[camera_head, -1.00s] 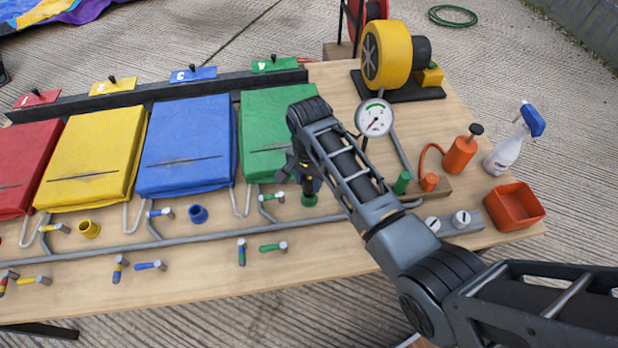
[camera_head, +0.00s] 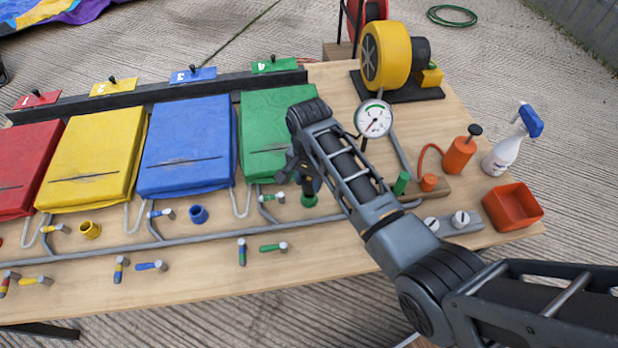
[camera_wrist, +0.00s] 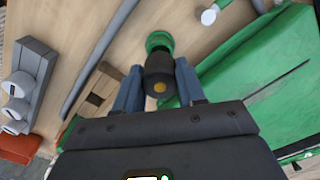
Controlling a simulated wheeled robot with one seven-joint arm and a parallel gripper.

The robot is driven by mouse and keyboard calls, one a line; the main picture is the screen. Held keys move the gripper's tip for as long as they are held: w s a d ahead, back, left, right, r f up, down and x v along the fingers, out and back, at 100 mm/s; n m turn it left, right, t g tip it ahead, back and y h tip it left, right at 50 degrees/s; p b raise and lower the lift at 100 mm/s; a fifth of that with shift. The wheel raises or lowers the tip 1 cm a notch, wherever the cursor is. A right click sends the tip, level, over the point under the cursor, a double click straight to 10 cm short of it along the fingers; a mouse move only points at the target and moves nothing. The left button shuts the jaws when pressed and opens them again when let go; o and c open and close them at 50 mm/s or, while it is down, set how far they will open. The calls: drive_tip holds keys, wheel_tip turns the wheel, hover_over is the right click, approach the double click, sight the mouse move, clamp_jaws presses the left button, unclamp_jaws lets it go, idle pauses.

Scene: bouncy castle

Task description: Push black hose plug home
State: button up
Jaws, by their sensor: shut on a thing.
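The black hose plug (camera_wrist: 160,76) is a dark cylinder with a yellow round mark on its near end, seen in the wrist view. My gripper (camera_wrist: 158,88) is shut on it, with one blue-grey finger at each side. The green socket (camera_wrist: 159,41) lies just beyond the plug, in line with it. In the head view my gripper (camera_head: 309,178) points down over the same green socket (camera_head: 309,200), in front of the green cushion. The plug's lower end meets or overlaps the socket in both views. I cannot tell how deep it sits.
The green cushion (camera_head: 275,125) stands close behind my gripper, with the blue cushion (camera_head: 187,140) left of it. A grey pipe (camera_head: 200,238) runs along the table, with small valve levers.

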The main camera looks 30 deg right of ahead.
drive_tip(key=shift+f+p, duration=0.4)
drive_tip(key=shift+f, duration=0.6)
idle(2.2)
drive_tip(key=shift+f+b, duration=0.35)
drive_tip(key=shift+f, duration=0.15)
drive_tip(key=o, duration=1.1)
drive_tip(key=shift+o, duration=0.2)
drive_tip(key=shift+r, duration=3.9)
drive_tip(key=shift+s+f, duration=0.1)
